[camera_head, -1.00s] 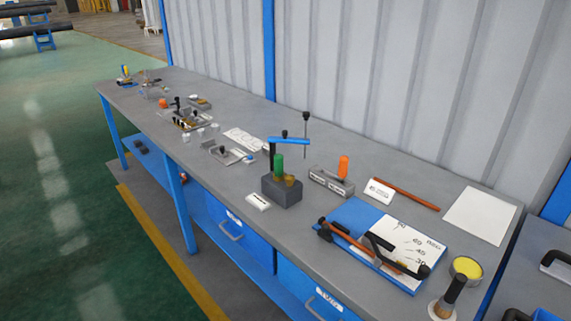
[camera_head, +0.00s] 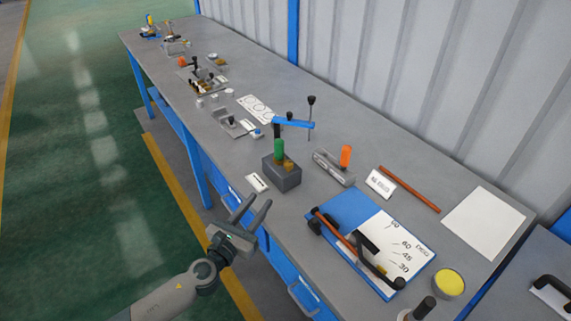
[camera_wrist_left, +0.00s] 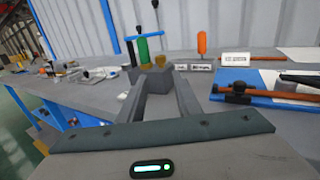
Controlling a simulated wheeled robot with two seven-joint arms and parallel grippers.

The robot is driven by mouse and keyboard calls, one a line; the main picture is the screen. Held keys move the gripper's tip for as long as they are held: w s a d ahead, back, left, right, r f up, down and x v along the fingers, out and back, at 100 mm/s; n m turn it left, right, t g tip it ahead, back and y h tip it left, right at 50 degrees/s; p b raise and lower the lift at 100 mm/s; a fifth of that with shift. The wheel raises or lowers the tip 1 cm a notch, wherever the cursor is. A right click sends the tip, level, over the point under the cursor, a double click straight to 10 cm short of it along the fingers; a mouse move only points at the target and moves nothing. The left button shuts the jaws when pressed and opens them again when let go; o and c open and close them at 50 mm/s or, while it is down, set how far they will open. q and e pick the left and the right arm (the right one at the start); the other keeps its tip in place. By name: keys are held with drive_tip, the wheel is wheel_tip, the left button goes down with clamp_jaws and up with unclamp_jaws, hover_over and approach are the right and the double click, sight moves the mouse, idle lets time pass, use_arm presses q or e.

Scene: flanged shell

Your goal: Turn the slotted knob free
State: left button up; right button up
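A dark grey block (camera_head: 284,178) stands on the bench and carries a green upright cylinder (camera_head: 279,151), a small brass knob (camera_head: 289,164) and a blue arm (camera_head: 294,123) above. The brass knob also shows in the left wrist view (camera_wrist_left: 160,60), beside the green cylinder (camera_wrist_left: 143,49). It is too small to tell whether it has a slot. My left gripper (camera_head: 256,206) is open and empty, in front of the bench's near edge and apart from the block. In the left wrist view its spread fingers (camera_wrist_left: 167,82) point towards the block. My right gripper is not in view.
Right of the block stand a grey fixture with an orange handle (camera_head: 346,155), a small sign (camera_head: 380,184) and a blue board with an angle scale (camera_head: 346,207). A white label (camera_head: 257,183) lies left of the block. Small fixtures line the bench further back.

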use_arm(q)
drive_tip(key=b, duration=0.1)
approach(287, 166)
drive_tip(key=x, duration=0.9)
drive_tip(key=shift+w, duration=0.25)
drive_tip(key=c, duration=0.8)
